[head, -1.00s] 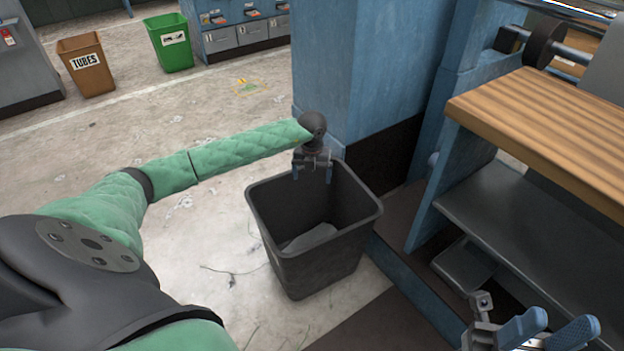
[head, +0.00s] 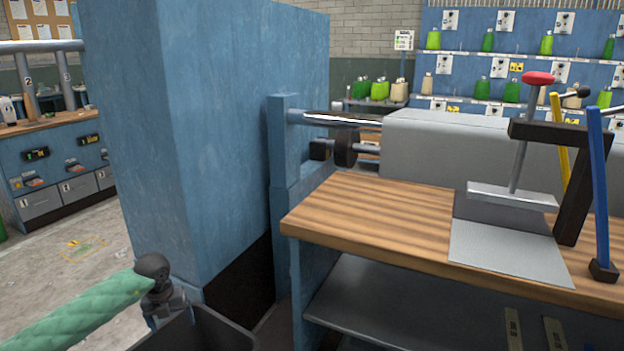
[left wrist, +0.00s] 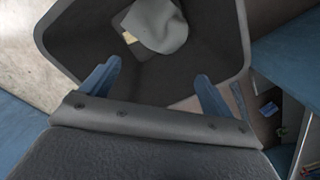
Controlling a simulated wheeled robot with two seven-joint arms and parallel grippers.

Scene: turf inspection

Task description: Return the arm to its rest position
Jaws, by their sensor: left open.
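My left arm, in a green quilted sleeve, comes in from the lower left in the head view. My left gripper (head: 168,312) is at the bottom, by the rim of a black bin (head: 215,328), of which only the upper edge shows. In the left wrist view the blue fingers (left wrist: 155,92) are spread apart with nothing between them, over the near side of the bin (left wrist: 75,45). A grey cloth-like piece (left wrist: 158,25) lies inside the bin, on or beside something dark with a pale patch. My right gripper does not show.
A blue column (head: 220,130) stands right behind the left gripper. To the right is a wood-topped bench (head: 370,215) with a metal plate (head: 508,250), a red-knobbed press (head: 538,79) and a blue lever (head: 599,190). A shelf (head: 400,305) is below. Open floor (head: 60,240) lies at left.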

